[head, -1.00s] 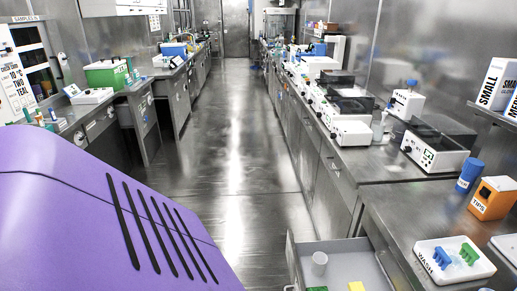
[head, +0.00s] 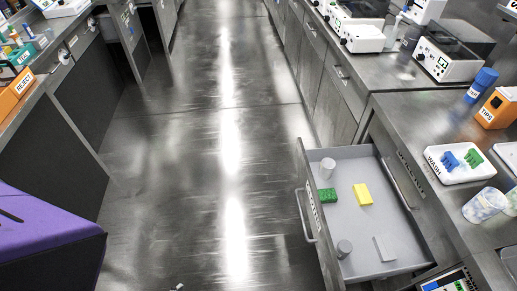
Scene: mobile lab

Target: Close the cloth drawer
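A grey drawer (head: 345,208) stands pulled out from the right-hand bench, into the aisle. Its front panel (head: 312,198) faces left and bears a bar handle (head: 304,216) and a label too small to read. Inside lie a green block (head: 328,196), a yellow block (head: 362,194), a white cup (head: 327,168), a small grey cylinder (head: 344,249) and a pale flat piece (head: 384,249).
The aisle floor (head: 190,180) left of the drawer is clear. On the bench above stand a wash tray (head: 480,173), an orange tips box (head: 497,108), a blue cup (head: 481,85) and a clear tub (head: 484,206). A dark-fronted bench (head: 75,105) lines the left side.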

